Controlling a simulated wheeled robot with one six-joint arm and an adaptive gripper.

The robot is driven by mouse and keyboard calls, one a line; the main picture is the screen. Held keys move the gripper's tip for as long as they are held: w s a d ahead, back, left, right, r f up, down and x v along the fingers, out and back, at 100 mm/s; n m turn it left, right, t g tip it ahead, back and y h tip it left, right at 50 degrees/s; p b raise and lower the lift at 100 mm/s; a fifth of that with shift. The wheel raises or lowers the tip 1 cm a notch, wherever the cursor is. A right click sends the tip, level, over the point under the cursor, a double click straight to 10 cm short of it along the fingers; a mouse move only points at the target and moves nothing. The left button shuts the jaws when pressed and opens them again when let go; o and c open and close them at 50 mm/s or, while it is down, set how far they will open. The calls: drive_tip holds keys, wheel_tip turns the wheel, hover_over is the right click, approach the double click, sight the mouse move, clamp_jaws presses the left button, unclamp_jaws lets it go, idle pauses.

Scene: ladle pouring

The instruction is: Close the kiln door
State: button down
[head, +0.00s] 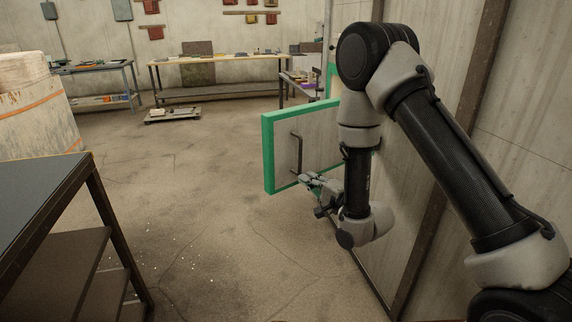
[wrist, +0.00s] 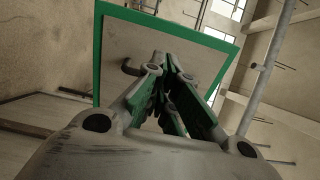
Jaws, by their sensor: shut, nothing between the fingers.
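The kiln door (head: 283,158) is a grey panel with a green frame and a dark bar handle (head: 296,153). It stands open, swung out from the right wall. In the wrist view the door (wrist: 188,50) fills the upper middle, with part of its handle (wrist: 130,67) left of my fingers. My gripper (head: 307,179) is low in front of the door panel, just right of and below the handle. In the wrist view my gripper (wrist: 172,70) is shut and empty, pointing at the panel. I cannot tell whether the fingertips touch it. My arm hides the hinge side and most of the kiln opening.
A dark shelf table (head: 60,215) stands at the near left, with a pale drum (head: 38,105) behind it. Workbenches (head: 215,60) line the back wall. A low trolley (head: 172,115) is on the floor. The floor left of the door is clear.

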sight(281, 161)
drive_tip(key=x, duration=1.2)
drive_tip(key=shift+w+a, duration=0.1)
drive_tip(key=shift+a, duration=0.05)
